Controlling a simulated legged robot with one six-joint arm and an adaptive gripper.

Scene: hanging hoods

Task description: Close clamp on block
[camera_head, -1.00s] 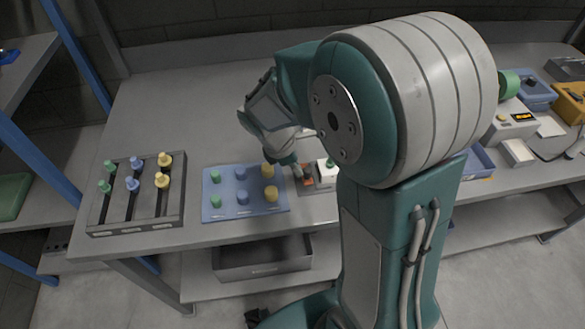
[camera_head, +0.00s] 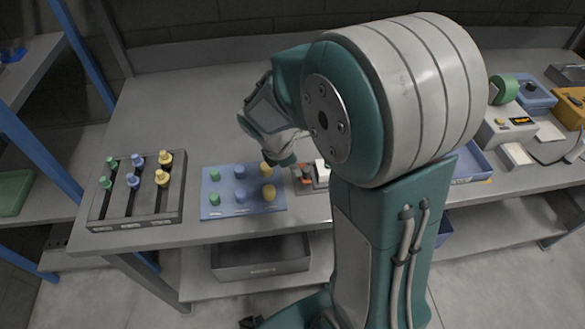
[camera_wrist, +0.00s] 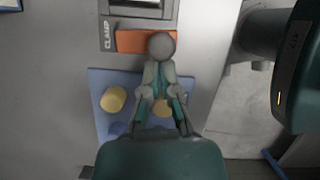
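The clamp (camera_wrist: 107,32), a grey device with a "CLAMP" label, sits at the top of the wrist view beside an orange part (camera_wrist: 135,41). A grey ball-shaped knob (camera_wrist: 162,46) overlaps the orange part's right end. My gripper (camera_wrist: 160,74) is just below the knob, its fingers close together. The knob hides the fingertips, so I cannot tell whether they touch or grip it. In the head view the clamp (camera_head: 322,175) is partly hidden behind my arm, and my gripper (camera_head: 282,160) is just left of it. The block is not clearly seen.
A blue mat (camera_head: 218,177) with green, blue and yellow pegs lies left of the clamp. A slotted rack (camera_head: 137,223) with similar pegs stands further left. The bench behind is clear. Bins and a device (camera_head: 508,128) stand at the right.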

